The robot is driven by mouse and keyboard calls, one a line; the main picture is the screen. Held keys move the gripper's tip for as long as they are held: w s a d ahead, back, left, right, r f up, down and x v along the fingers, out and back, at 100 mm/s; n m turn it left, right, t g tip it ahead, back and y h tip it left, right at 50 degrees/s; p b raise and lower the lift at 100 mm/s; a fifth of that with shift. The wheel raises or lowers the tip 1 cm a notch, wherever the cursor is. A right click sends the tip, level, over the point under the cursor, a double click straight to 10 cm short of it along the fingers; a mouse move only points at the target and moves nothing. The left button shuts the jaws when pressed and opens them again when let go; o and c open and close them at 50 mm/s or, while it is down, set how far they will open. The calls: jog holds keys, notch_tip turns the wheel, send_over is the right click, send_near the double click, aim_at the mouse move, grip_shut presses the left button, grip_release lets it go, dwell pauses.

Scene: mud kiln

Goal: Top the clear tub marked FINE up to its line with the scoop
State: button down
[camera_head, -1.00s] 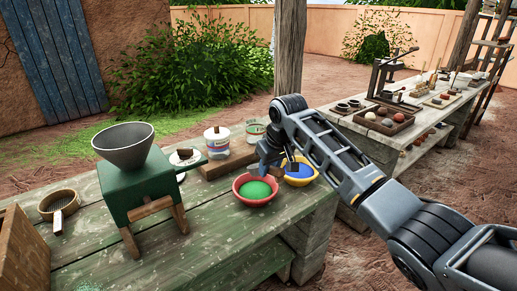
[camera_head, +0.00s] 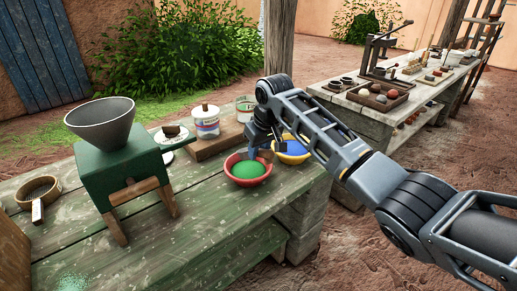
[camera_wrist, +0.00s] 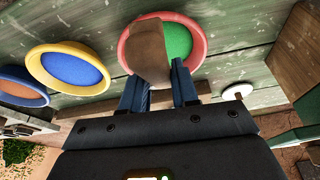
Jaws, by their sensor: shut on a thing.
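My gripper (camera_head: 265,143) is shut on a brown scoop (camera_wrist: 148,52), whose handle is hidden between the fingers. In the wrist view the scoop's head covers part of the red bowl (camera_wrist: 127,62) of green powder (camera_wrist: 178,42). I cannot tell whether it touches the powder. In the head view the red bowl (camera_head: 230,178) is just below my gripper. Two clear tubs stand behind it: one with pale contents and a coloured label (camera_head: 207,126), one greenish (camera_head: 244,106). Their lettering is too small to read, so I cannot tell which is marked FINE.
A yellow bowl of blue powder (camera_head: 292,158) stands right of the red bowl. A green mill with a grey hopper (camera_head: 103,125) and a sieve (camera_head: 38,190) stand to the left. A wooden board (camera_head: 215,145) lies by the tubs.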

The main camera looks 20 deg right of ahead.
jog(key=shift+f+b, duration=1.3)
jog(key=shift+f, duration=1.85)
jog(key=shift+f, duration=0.1)
jog(key=shift+d, duration=0.1)
